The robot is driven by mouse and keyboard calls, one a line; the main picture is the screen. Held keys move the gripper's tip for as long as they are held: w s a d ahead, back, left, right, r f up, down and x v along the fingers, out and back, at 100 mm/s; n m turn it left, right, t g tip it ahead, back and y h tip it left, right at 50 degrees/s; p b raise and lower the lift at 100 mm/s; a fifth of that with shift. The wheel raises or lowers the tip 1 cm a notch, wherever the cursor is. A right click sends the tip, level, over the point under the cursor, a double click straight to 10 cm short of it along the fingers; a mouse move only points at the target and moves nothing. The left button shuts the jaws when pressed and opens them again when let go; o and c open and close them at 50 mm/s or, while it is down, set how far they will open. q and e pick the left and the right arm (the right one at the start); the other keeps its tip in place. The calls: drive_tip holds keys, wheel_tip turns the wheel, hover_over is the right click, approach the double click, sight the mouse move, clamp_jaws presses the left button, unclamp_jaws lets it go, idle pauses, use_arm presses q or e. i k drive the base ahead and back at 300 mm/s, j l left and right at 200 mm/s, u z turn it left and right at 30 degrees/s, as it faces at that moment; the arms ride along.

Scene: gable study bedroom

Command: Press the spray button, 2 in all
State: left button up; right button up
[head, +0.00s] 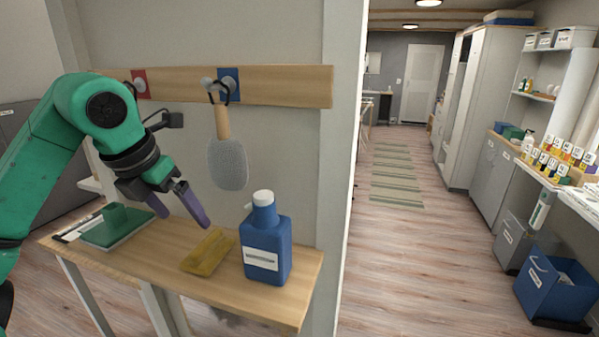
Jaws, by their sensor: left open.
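A blue spray bottle (266,247) with a white label stands upright on a small wooden table (291,293). Its white top (263,198), with a small nozzle pointing left, is uncovered. My left gripper (191,219) is open and empty, with purple fingers pointing down and to the right. It is above the table, left of the bottle and apart from it. My right gripper is not in the picture.
A green block-handled tool (117,227) lies at the table's left.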

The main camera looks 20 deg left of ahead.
sight(264, 196)
drive_tip(key=k, duration=1)
